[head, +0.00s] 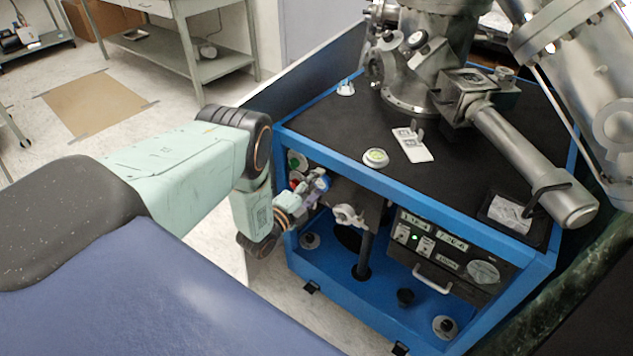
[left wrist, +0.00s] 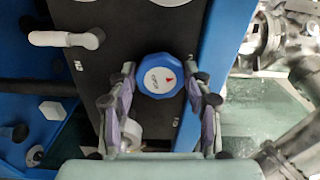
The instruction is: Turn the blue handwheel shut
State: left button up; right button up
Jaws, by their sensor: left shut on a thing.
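In the head view my left gripper (head: 318,186) reaches the front left of the blue-framed cart, where fingers and arm hide most of the handwheel. My right gripper is not in view.
The blue-framed cart (head: 420,214) carries a steel vacuum chamber (head: 408,90) on its black top. A white lever (left wrist: 66,39) sits close by on the panel's upper left. A control box (head: 445,252) with a handle is right of my gripper. Open floor lies left.

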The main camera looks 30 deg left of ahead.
pick_arm(q)
jog(key=shift+m+p, duration=0.35)
jog(key=shift+m, duration=0.85)
jog(key=shift+d, duration=0.1)
jog(key=o, duration=1.2)
jog(key=shift+c, duration=0.2)
jog(key=s+a, duration=0.1)
jog(key=s, duration=1.1)
